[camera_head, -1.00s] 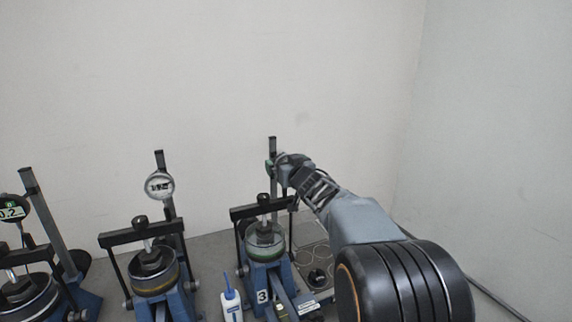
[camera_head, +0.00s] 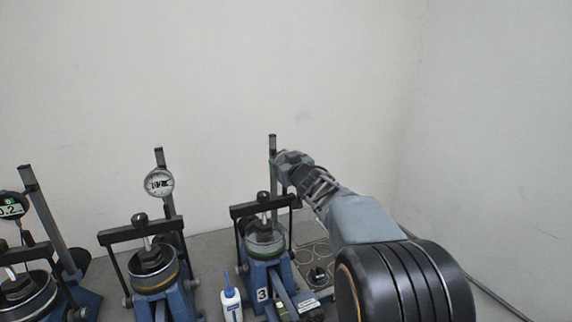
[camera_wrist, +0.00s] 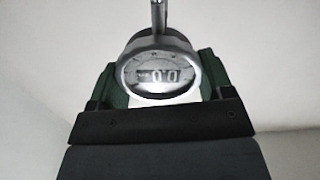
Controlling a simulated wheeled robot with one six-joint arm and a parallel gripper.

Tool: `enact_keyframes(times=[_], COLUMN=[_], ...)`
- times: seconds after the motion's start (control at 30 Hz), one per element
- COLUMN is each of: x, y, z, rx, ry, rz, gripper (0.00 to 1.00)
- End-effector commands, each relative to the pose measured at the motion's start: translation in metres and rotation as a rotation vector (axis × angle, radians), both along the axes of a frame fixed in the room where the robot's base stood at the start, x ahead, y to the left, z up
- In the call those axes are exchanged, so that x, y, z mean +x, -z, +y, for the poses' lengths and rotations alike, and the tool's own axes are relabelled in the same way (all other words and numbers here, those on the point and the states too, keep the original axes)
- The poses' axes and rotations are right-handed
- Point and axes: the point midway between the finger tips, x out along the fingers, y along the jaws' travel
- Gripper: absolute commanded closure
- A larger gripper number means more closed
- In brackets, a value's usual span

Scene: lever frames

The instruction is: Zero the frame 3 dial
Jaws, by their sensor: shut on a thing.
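The frame 3 dial (camera_wrist: 158,75) is a round, silver-rimmed gauge; its window in the wrist view appears to read 0.0, with a small mark before it that I cannot make out. My gripper (camera_head: 279,163) is at the post of frame 3 (camera_head: 262,247), the blue stand with the "3" label. In the wrist view the green-sided jaws are around the dial, shut on it. In the head view my gripper hides the dial.
Two more frames stand to the left, one with a round white dial (camera_head: 159,182), one with a dark digital dial (camera_head: 12,205). A white bottle with a blue tip (camera_head: 231,303) stands beside frame 3. A tray with round outlines (camera_head: 312,256) lies right of it.

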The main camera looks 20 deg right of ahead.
Motion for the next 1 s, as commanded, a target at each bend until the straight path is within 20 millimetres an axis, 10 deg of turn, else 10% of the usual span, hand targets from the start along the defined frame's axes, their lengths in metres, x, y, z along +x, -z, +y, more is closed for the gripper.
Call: enact_keyframes(times=[0.33, 0.37, 0.63, 1.0], x=[0.000, 0.000, 0.000, -0.011], y=[0.000, 0.000, 0.000, 0.000], z=[0.000, 0.000, 0.000, 0.000], rx=[-0.057, -0.057, -0.056, -0.057], ry=[0.000, 0.000, 0.000, 0.000], rz=[-0.001, -0.001, -0.001, -0.002], gripper=[0.50, 0.25, 0.00, 0.00])
